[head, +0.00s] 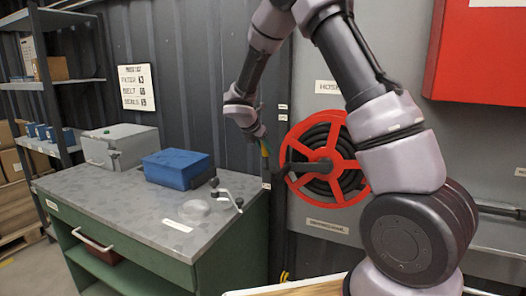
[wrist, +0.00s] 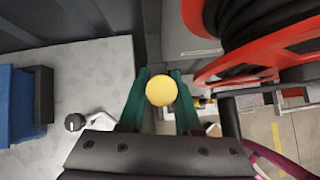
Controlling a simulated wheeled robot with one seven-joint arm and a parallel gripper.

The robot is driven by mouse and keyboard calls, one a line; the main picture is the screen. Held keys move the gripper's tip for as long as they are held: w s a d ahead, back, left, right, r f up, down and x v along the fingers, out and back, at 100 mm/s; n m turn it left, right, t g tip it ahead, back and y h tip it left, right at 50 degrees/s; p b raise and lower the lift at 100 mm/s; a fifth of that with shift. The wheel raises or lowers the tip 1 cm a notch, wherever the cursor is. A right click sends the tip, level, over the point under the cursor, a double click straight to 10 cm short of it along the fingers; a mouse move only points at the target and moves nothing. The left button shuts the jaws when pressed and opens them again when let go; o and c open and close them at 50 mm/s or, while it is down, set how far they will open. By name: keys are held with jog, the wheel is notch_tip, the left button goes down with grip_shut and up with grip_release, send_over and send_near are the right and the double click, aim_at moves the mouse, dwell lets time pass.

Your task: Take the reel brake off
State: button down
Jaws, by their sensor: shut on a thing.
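The hose reel (head: 330,128) is a red spoked wheel with black hose, mounted on the grey panel in the middle of the head view. Part of its red rim (wrist: 240,68) shows large at the upper right of the wrist view. My gripper (head: 264,147) is just left of the reel. In the wrist view its two green fingers are shut on a round yellow knob (wrist: 161,91), apparently the end of the brake lever. The lever's shaft behind the knob is hidden, so its angle cannot be told.
A green workbench (head: 130,205) stands left of the reel, with a blue box (head: 178,169), a grey metal case (head: 118,146), a clear round dish (head: 194,208) and a metal crank-like part (head: 227,195) on top. A red cabinet (head: 478,50) hangs at the upper right.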

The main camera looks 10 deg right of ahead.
jog(key=shift+w+d+r, duration=0.1)
jog(key=shift+w, duration=0.05)
dwell(0.3)
jog(key=c, duration=0.6)
grip_release()
jog(key=v, duration=1)
jog(key=shift+r, duration=0.35)
